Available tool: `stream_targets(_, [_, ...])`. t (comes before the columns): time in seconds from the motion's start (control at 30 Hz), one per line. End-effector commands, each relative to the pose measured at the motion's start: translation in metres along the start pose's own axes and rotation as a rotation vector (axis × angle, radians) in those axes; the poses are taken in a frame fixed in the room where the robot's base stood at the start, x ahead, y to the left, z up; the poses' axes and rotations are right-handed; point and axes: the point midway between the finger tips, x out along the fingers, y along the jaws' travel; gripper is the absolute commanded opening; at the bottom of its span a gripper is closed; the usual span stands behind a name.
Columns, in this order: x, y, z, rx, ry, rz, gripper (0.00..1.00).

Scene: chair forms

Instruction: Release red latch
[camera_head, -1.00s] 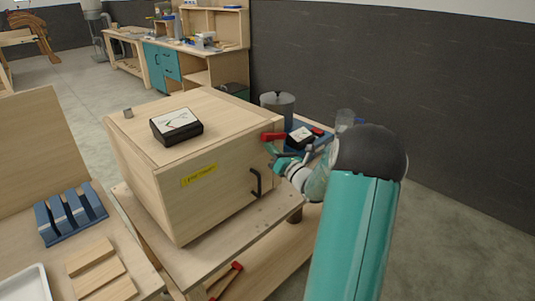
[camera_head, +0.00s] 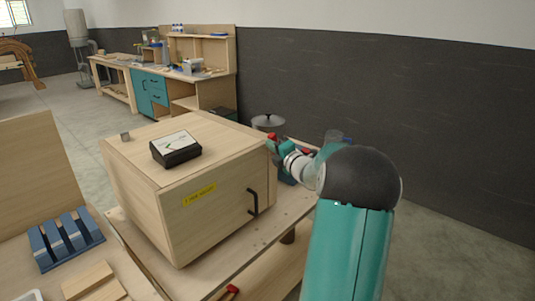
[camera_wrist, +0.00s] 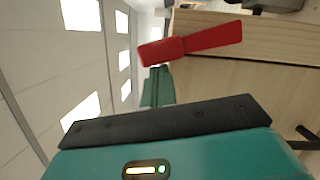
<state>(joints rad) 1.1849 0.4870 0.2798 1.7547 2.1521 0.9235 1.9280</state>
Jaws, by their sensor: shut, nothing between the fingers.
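The red latch (camera_wrist: 190,43) is a flat red bar at the edge of the wooden box, clearly seen in the wrist view. In the head view only a bit of red (camera_head: 278,137) shows at the box's top right corner, mostly behind my gripper (camera_head: 279,149). The wooden box (camera_head: 225,215) has a yellow label (camera_head: 199,194) and a black handle (camera_head: 252,202) on its front. My gripper's fingers (camera_wrist: 158,86) are shut and empty, close beside the latch. I cannot tell whether they touch it.
A black case with a white top (camera_head: 176,148) and a small grey cylinder (camera_head: 125,136) sit on the box. A grey lidded pot (camera_head: 267,122) stands behind. A blue slotted rack (camera_head: 65,240) is at the left. A dark wall (camera_head: 430,140) runs along the right.

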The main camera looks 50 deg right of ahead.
Motion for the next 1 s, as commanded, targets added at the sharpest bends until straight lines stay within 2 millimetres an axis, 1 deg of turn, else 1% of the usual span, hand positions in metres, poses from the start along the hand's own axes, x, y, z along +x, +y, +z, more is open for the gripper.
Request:
stream_targets(0.07, [0.001,0.003,0.006,0.059,-0.001,-0.015,0.00])
stream_targets(0.4, [0.005,0.006,0.020,0.057,0.000,-0.014,0.00])
stream_targets(1.0, [0.006,0.008,0.025,0.057,-0.001,-0.013,0.00])
